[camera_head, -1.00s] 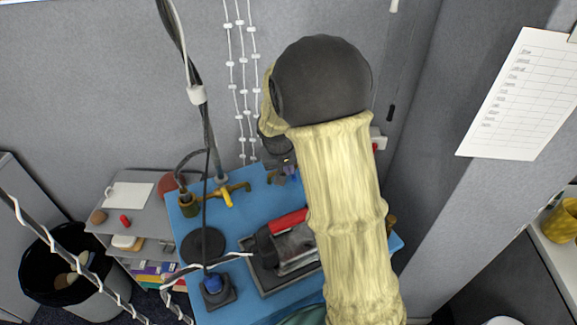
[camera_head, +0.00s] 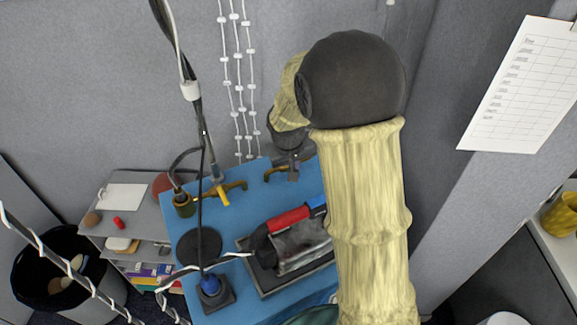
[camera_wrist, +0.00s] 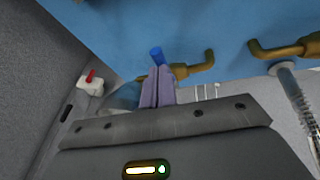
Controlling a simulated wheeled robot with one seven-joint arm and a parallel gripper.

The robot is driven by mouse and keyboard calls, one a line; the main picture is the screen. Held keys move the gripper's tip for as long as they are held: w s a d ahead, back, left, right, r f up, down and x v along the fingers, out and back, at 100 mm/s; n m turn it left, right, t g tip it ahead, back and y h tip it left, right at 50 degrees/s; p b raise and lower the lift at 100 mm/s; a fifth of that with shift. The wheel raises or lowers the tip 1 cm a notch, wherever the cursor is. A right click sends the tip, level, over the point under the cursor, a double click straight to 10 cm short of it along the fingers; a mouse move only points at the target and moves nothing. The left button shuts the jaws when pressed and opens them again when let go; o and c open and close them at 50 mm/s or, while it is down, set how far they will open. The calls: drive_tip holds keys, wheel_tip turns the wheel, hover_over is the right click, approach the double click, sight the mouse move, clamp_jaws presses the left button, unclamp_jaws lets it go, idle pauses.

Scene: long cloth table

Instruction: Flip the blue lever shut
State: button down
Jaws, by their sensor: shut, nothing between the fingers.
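The blue lever (camera_wrist: 155,53) shows in the wrist view as a short blue end just beyond my fingertips. It is beside a brass valve pipe (camera_wrist: 192,67) with an upturned end. My gripper (camera_wrist: 158,72) is shut and empty, its two purple fingers together. The fingers hide the lower part of the lever, and I cannot tell whether they touch it. In the head view my gripper (camera_head: 293,174) is low over the far edge of the blue table, at the brass pipe (camera_head: 275,172). I cannot make out the blue lever there.
A second brass valve with a yellow lever (camera_head: 223,197) stands left on the blue table (camera_head: 240,220). A dark tray (camera_head: 262,283) holds a machine with a red handle (camera_head: 288,219). A blue button box (camera_head: 213,290) and hanging cables (camera_head: 203,150) are at left.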

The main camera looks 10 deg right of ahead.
drive_tip(key=shift+a+f, duration=0.1)
idle(0.3)
drive_tip(key=shift+w+a, duration=0.15)
drive_tip(key=shift+a, duration=0.5)
drive_tip(key=a+v, duration=0.1)
drive_tip(key=v, duration=1.2)
drive_tip(key=shift+w+a+r+b, duration=0.2)
drive_tip(key=shift+a+r+b, duration=0.05)
drive_tip(key=shift+r+b, duration=0.1)
drive_tip(key=shift+w+f, duration=0.1)
